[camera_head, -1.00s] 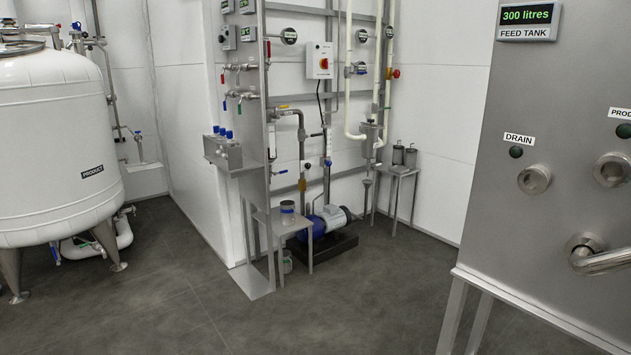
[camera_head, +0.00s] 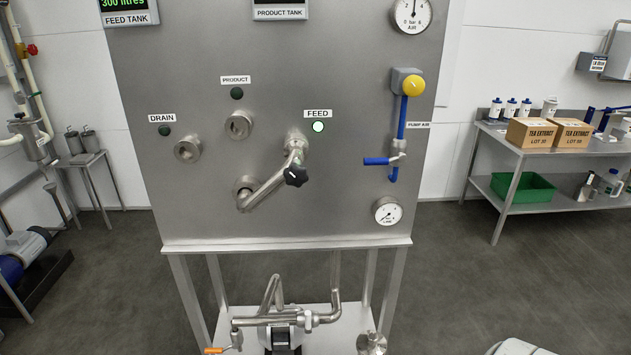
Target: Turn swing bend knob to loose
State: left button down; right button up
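The swing bend (camera_head: 268,187) is a bent steel pipe on the front of a steel panel. It runs from a lower port on the left up to the port under the FEED label (camera_head: 317,113). Its black knob (camera_head: 296,174) sits at the upper right end, by the FEED port, with a small white mark on its face. The FEED lamp (camera_head: 318,127) is lit white. The DRAIN port (camera_head: 187,150) and PRODUCT port (camera_head: 238,125) are open and empty.
A blue-handled valve (camera_head: 385,160) and gauges stand right of the bend on the panel (camera_head: 200,70). Pipework and a pump sit on the shelf below. A steel table (camera_head: 500,141) with boxes stands at the right. Grey floor (camera_head: 440,270) is clear between.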

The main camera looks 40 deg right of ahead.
aim_at(296, 175)
jog(key=z, duration=1.05)
